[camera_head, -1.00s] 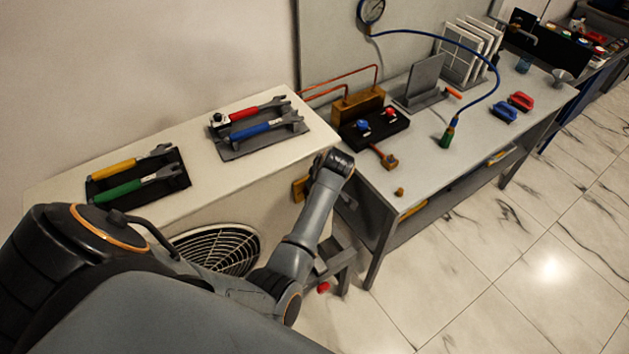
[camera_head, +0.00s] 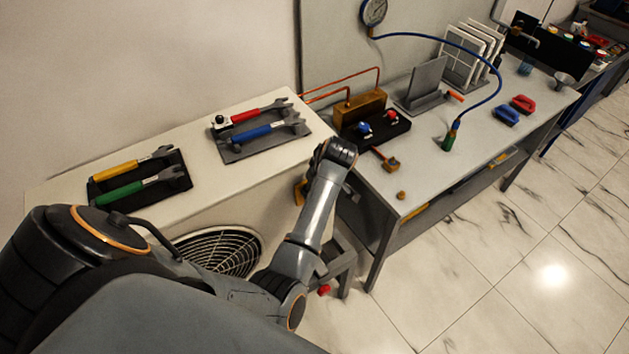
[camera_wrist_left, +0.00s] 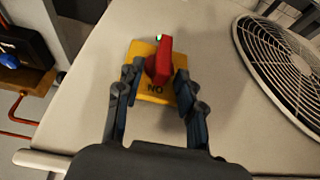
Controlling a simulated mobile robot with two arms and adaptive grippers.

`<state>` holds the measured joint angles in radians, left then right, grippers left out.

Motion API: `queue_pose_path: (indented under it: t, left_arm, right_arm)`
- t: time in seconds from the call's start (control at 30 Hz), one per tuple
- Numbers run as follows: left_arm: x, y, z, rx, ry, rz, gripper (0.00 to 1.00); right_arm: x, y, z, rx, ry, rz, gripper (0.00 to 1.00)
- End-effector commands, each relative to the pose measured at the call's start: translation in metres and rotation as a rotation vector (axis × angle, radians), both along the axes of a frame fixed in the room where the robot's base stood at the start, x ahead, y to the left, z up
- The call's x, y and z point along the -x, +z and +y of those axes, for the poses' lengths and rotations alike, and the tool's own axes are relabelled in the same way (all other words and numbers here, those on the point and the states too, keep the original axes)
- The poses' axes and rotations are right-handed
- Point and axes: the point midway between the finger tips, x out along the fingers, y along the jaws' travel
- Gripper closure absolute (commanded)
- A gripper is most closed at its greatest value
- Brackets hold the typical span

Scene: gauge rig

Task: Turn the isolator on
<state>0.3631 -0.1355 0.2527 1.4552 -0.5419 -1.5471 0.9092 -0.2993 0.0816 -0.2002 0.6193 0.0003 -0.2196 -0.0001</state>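The isolator has a red handle (camera_wrist_left: 164,56) on a yellow plate (camera_wrist_left: 141,50), fixed to the pale side of the white unit. Dark letters reading "NO" in the picture show on the plate at the near end of the handle. My left gripper (camera_wrist_left: 156,74) is open, with one finger on each side of the handle. Small gaps seem to show between fingers and handle. In the head view only an edge of the yellow plate (camera_head: 299,192) shows; my left wrist hides the handle and fingers. My right gripper is not in view.
A round fan grille (camera_wrist_left: 284,72) is beside the plate. The white unit's top (camera_head: 215,172) carries wrenches on dark holders. The grey bench (camera_head: 430,185) stands close to my wrist, with a valve block (camera_head: 376,125) and a blue hose (camera_head: 470,46).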

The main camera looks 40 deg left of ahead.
Motion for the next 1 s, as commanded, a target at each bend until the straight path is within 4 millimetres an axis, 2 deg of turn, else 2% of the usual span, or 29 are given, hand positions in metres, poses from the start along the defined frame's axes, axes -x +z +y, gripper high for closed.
queue_pose_path:
  t: [0.03,0.2,0.4,1.0]
  left_arm:
    - [-0.001,0.012,0.0,0.0,0.001,-0.006,0.62]
    - [-0.001,0.042,0.001,-0.002,0.002,-0.004,0.62]
    - [0.0,0.06,0.002,-0.002,0.002,-0.001,0.62]
    - [0.002,0.061,0.002,-0.002,-0.004,0.001,0.62]
  right_arm:
    - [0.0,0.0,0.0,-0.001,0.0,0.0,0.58]
    - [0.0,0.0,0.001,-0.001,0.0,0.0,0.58]
    - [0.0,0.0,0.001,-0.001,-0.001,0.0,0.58]
    - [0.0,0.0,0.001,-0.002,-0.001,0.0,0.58]
